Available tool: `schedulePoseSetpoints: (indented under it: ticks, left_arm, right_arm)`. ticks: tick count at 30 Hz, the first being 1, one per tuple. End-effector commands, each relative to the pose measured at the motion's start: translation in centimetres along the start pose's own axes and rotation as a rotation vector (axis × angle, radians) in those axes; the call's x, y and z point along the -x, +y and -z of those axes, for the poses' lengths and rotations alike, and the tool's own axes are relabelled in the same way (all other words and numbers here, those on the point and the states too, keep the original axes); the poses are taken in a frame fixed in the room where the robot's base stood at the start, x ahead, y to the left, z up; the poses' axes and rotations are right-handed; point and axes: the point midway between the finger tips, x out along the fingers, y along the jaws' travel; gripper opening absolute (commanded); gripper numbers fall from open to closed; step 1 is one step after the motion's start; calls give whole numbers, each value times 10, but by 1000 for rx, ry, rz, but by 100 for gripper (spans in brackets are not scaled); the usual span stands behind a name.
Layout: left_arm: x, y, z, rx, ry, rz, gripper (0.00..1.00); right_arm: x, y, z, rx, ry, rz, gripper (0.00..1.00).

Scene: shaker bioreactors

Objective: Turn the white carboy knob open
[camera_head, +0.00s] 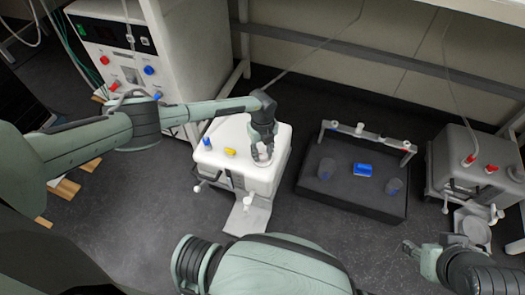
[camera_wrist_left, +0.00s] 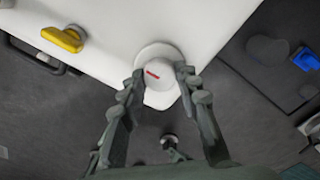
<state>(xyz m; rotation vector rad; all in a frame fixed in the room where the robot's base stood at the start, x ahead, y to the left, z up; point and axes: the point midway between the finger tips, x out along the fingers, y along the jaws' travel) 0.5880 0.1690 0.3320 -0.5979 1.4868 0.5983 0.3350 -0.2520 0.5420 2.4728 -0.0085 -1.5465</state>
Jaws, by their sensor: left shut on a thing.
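The white carboy (camera_head: 222,165) stands on the floor in the middle of the head view. Its white knob (camera_wrist_left: 158,73) carries a short red mark and sits on a round white base near the carboy's edge. My left gripper (camera_head: 262,158) comes down from above onto the knob, which it mostly hides in the head view. In the left wrist view my left gripper's fingers (camera_wrist_left: 163,92) are on both sides of the knob, shut on it. My right gripper (camera_head: 408,248) is low at the right, away from the carboy; its finger opening is too small to make out.
A blue knob (camera_head: 207,143) and a yellow knob (camera_head: 230,152) are also on the carboy's top. A dark tray (camera_head: 350,204) with cups and a blue block stands to its right. A grey box (camera_head: 470,150) is at far right, a white cabinet (camera_head: 185,45) behind left.

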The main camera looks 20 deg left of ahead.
Motion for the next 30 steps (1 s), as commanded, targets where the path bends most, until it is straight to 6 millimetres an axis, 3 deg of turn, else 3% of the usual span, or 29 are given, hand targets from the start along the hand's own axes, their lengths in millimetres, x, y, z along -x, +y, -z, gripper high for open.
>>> schedulePoseSetpoints:
  ticks: [8, 9, 14, 24, 30]
  left_arm:
    - [1, 0, -1, 4, 0, 1, 3]
    - [1, 0, -1, 4, 0, 1, 33]
    - [0, 0, -1, 3, 0, 1, 53]
    - [3, 0, -1, 1, 0, 1, 53]
    - [30, 0, -2, 1, -3, 3, 53]
  right_arm:
    - [0, 0, 0, 0, -1, 0, 40]
    - [0, 0, 0, 0, -1, -1, 40]
    - [0, 0, 0, 0, -1, -1, 40]
    - [0, -1, 1, 1, 4, 2, 40]
    - [0, 0, 1, 0, 3, 1, 40]
